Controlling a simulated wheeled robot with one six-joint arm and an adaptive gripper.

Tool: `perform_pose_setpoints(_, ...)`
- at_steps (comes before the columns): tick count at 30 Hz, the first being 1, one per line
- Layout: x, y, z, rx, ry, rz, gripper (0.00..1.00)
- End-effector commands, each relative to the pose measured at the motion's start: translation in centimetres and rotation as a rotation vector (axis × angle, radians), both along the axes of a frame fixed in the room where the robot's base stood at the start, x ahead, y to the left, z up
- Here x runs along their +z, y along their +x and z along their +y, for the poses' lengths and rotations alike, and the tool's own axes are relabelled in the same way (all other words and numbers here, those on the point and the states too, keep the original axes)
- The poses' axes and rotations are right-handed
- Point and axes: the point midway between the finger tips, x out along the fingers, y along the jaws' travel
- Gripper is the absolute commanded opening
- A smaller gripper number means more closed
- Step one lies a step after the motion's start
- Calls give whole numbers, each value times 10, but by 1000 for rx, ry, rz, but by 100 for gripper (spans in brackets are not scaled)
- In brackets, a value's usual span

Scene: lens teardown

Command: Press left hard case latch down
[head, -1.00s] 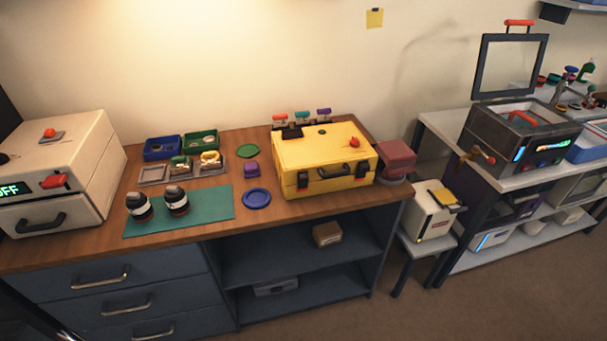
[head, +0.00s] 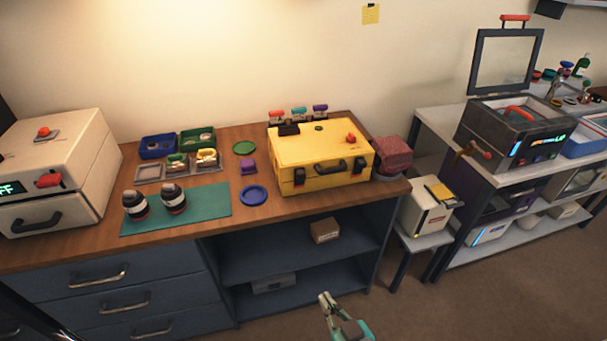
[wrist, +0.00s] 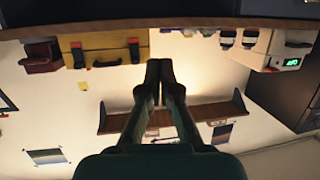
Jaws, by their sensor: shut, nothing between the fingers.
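The yellow hard case (head: 320,150) stands shut on the wooden bench, its black handle and two dark latches facing front. The left latch (head: 299,178) is on the left of its front face; its exact position is too small to tell. The right latch (head: 371,159) is near the right corner. The wrist view is upside down; the case (wrist: 104,42) shows at its upper left, with the left latch (wrist: 134,50) nearer my fingers. My gripper (head: 325,297) is shut and empty, low in front of the bench, apart from the case. It also shows in the wrist view (wrist: 160,66).
Two black lens-like cylinders (head: 154,203) stand on a green mat (head: 214,207), left of the case. A blue dish (head: 253,195) and purple piece (head: 248,167) lie between. A red block (head: 389,153) is right of the case. The floor in front of the bench is free.

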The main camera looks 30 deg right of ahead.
Motion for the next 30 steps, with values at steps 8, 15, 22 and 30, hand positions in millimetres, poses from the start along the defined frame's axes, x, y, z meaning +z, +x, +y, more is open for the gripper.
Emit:
perform_pose_setpoints(8,38,83,-27,-51,-2,-14,0)
perform_pose_setpoints(15,85,144,-55,-98,-1,-18,0)
perform_pose_setpoints(22,136,188,-80,-141,4,-20,0)
perform_pose_setpoints(30,167,208,-94,-165,9,-16,0)
